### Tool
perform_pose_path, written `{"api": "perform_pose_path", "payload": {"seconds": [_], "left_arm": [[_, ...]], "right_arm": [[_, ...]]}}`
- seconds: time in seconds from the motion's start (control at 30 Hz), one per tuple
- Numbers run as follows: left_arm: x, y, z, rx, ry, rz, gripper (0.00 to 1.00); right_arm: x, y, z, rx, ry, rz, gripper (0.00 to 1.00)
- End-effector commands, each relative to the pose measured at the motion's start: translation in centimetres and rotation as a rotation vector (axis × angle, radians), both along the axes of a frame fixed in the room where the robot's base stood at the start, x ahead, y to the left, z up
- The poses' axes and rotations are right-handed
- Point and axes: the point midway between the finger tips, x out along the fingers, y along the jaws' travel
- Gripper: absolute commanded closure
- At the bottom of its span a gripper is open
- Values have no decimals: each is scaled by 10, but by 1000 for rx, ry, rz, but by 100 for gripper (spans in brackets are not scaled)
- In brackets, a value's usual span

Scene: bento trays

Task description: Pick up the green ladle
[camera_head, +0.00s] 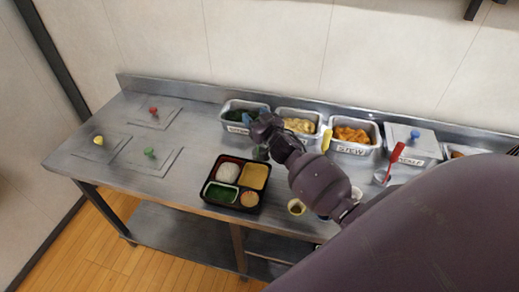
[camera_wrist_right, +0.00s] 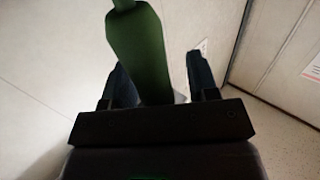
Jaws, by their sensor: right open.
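The green ladle shows in the right wrist view by its dark green handle (camera_wrist_right: 137,45), which stands between the two fingers of my right gripper. The fingers are apart on either side of the handle, so the gripper is open; whether either finger touches it I cannot tell. In the head view my right gripper (camera_head: 256,116) is at the front right of the leftmost metal food container, and my gripper and arm largely hide the ladle there. My left gripper is not in view.
A black bento tray (camera_head: 206,200) with filled compartments lies in front. Metal containers stand along the back, one labelled STEW (camera_head: 352,151). A yellow handle (camera_head: 326,140) and a red ladle (camera_head: 395,158) stand to the right. Lids with coloured knobs (camera_head: 172,166) lie left.

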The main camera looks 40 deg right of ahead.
Motion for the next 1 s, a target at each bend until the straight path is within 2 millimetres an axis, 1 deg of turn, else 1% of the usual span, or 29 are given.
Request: {"api": "perform_pose_path", "payload": {"seconds": [0.17,0.2,0.47,0.5,0.53,0.57,0.87,1.0], "left_arm": [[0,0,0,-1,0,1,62],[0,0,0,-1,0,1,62],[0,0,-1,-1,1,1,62],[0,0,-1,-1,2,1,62],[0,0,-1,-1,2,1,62],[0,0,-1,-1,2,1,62],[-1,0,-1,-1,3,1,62],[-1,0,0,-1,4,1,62]], "right_arm": [[0,0,0,0,0,0,46],[0,0,0,0,0,0,47],[0,0,0,0,0,0,87],[0,0,0,0,0,0,93],[0,0,0,0,0,0,98],[0,0,0,0,0,0,100],[0,0,0,0,0,0,100],[0,-1,8,-3,-3,0,100]]}}
